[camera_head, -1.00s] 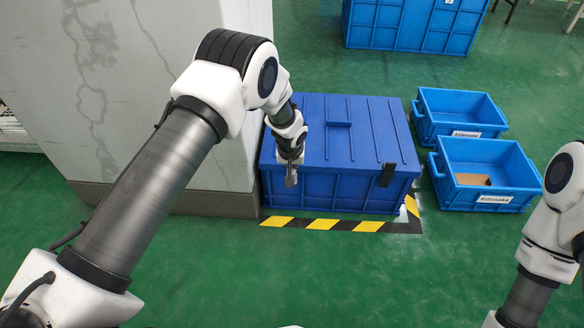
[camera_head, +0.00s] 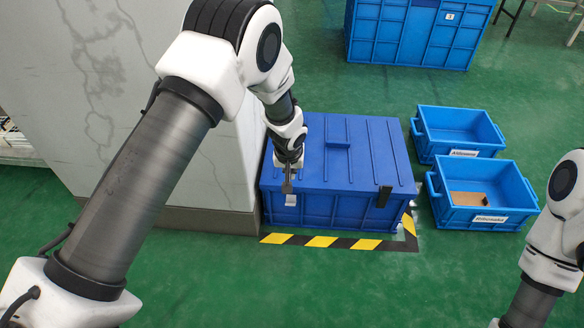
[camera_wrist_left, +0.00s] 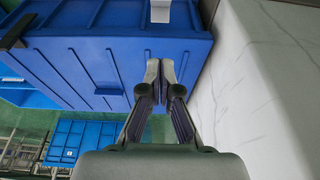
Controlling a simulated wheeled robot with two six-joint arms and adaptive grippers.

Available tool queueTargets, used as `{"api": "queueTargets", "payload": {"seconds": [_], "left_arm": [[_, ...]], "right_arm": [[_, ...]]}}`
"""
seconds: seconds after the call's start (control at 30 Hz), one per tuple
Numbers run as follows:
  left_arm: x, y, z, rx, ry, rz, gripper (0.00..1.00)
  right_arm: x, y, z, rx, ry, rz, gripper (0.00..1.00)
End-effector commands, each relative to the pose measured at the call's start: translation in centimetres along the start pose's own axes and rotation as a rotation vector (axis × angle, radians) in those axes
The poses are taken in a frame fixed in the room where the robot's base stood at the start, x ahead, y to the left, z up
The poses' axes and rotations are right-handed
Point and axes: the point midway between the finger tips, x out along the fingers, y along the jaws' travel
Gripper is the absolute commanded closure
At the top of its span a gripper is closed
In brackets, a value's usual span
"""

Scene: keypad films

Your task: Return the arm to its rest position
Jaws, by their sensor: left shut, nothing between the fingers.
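My left arm reaches from the left over the blue lidded box. My left gripper (camera_head: 287,188) points down at the box's front left edge and is shut and empty. In the left wrist view the two fingertips (camera_wrist_left: 159,70) are together, with the blue box (camera_wrist_left: 75,55) beyond them and the pale wall on the right. I cannot tell whether the fingers touch the box. My right arm shows only in part at the right edge; its gripper is out of view.
The blue lidded box (camera_head: 365,155) stands against a marble-like pillar (camera_head: 120,60), with yellow-black floor tape in front. Two open blue crates (camera_head: 460,122) (camera_head: 480,215) stand to its right; the nearer holds a brown piece (camera_head: 468,198). Green floor in front is clear.

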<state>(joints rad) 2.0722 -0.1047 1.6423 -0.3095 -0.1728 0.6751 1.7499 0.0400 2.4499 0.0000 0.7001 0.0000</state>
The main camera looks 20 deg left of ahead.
Motion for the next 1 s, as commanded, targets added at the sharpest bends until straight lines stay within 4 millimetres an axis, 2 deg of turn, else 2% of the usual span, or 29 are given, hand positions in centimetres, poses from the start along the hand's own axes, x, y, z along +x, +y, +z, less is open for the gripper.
{"api": "queueTargets", "payload": {"seconds": [0.23,0.33,0.37,0.43,0.47,0.5,0.57,0.6,0.7,0.8,0.9,0.97,1.0], "left_arm": [[0.3,-0.1,0.3,0.0,-0.006,-0.002,1.0],[2.3,-0.9,2.3,-0.009,-0.053,-0.012,1.0],[3.0,-1.5,3.5,-0.013,-0.08,-0.02,1.0],[4.7,-3.2,7.9,-0.03,-0.169,-0.045,1.0],[5.4,-4.0,10.2,-0.045,-0.211,-0.053,1.0],[6.2,-5.2,13.5,-0.061,-0.266,-0.06,1.0],[6.8,-6.6,18.5,-0.071,-0.336,-0.06,1.0],[6.9,-7.5,21.5,-0.073,-0.373,-0.055,1.0],[6.3,-9.3,27.9,-0.062,-0.437,-0.038,1.0],[4.8,-10.9,33.2,-0.033,-0.468,-0.02,1.0],[2.3,-12.4,36.9,0.033,-0.45,0.0,1.0],[1.0,-12.8,37.3,0.098,-0.401,0.012,1.0],[0.8,-13.0,36.9,0.152,-0.35,0.02,1.0]], "right_arm": [[0.0,0.0,0.0,0.0,0.0,0.0,0.6],[0.0,0.0,0.0,0.0,0.0,0.0,0.6],[0.0,0.0,0.0,0.0,0.0,0.0,0.6],[0.0,0.0,0.0,0.0,0.0,0.0,0.6],[0.0,0.0,0.0,0.0,0.0,0.0,0.6],[0.0,0.0,0.0,0.0,0.0,0.0,0.6],[0.0,0.0,0.0,0.0,0.0,0.0,0.6],[0.0,0.0,0.0,0.0,0.0,0.0,0.6],[0.0,0.0,0.0,0.0,0.0,0.0,0.6],[0.0,0.0,0.0,0.0,0.0,0.0,0.6],[0.0,0.0,0.0,0.0,0.0,0.0,0.6],[0.0,0.0,0.0,0.0,0.0,0.0,0.6],[0.0,0.0,0.0,0.0,0.0,0.0,0.6]]}}
